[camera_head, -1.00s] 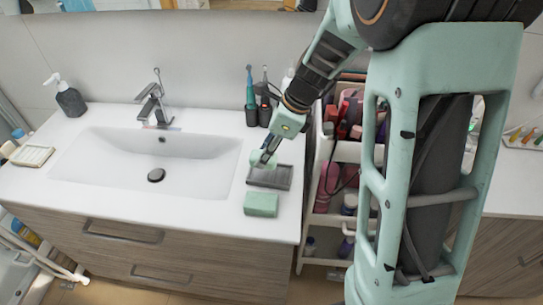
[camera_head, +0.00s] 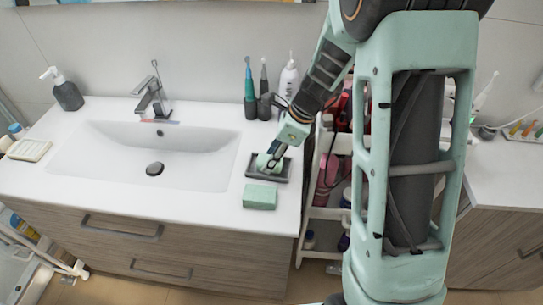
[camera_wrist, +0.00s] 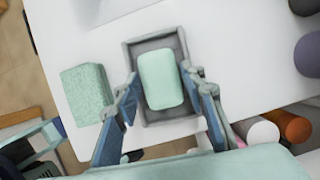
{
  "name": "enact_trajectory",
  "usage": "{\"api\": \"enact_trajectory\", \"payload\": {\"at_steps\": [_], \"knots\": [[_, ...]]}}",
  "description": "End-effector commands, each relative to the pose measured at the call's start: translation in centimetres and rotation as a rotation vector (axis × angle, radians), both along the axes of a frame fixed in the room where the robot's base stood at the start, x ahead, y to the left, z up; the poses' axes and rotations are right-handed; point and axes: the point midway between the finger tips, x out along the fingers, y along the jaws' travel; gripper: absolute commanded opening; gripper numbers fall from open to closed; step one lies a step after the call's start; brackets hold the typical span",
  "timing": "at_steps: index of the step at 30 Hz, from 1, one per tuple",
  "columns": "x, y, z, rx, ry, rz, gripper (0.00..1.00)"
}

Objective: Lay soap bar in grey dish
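The pale green soap bar (camera_wrist: 161,80) is between the two fingers of my gripper (camera_wrist: 161,76) in the wrist view. Both fingertips are close against its long sides, and the gripper looks shut on it. The grey dish (camera_head: 283,178) is directly below. The bar lies within its rim as seen from above; whether it touches the dish floor cannot be told. In the head view my gripper (camera_head: 269,163) reaches down over the dish and partly hides the bar (camera_head: 263,160).
A speckled green block (camera_head: 260,197) lies on the counter in front of the dish. Toothbrush holders (camera_head: 251,107) and a white bottle (camera_head: 289,80) stand behind it. The sink (camera_head: 155,155) is to the left, and a filled cart (camera_head: 318,205) is beside the counter's right edge.

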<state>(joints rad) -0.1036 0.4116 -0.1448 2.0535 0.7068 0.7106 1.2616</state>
Motion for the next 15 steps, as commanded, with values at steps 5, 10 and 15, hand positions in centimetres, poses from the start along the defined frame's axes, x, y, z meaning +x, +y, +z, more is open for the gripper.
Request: {"api": "enact_trajectory", "payload": {"at_steps": [5, 10, 15], "knots": [[0.0, 0.0, 0.1, 0.000, 0.000, 0.000, 0.50], [0.0, 0.0, 0.1, 0.000, 0.000, 0.000, 0.50], [0.0, -0.4, 1.4, 0.000, -0.004, 0.001, 0.50]]}}
